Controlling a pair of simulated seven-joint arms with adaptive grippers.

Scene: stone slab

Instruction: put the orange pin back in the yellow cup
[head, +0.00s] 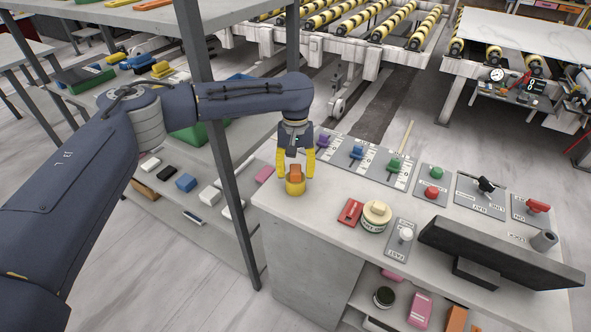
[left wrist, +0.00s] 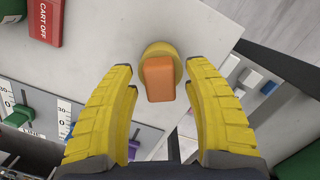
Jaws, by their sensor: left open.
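The yellow cup (head: 296,187) stands near the left end of the grey stone slab (head: 330,215). The orange pin (head: 296,172) shows at the cup's mouth, upright in the head view. In the left wrist view the orange pin (left wrist: 159,78) overlaps the yellow cup (left wrist: 160,50), so how deep it sits is hidden. My left gripper (head: 295,175) points down over the cup. Its yellow fingers are open, one on each side of the pin, with a gap on both sides in the left wrist view (left wrist: 165,100). My right gripper is not in view.
Slider panels (head: 357,155) lie behind the cup to the right. A red box (head: 350,212), a cream-lidded jar (head: 375,215) and a dark monitor (head: 500,255) stand to the right. A dark upright post (head: 225,150) stands left of the slab, close to my left arm.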

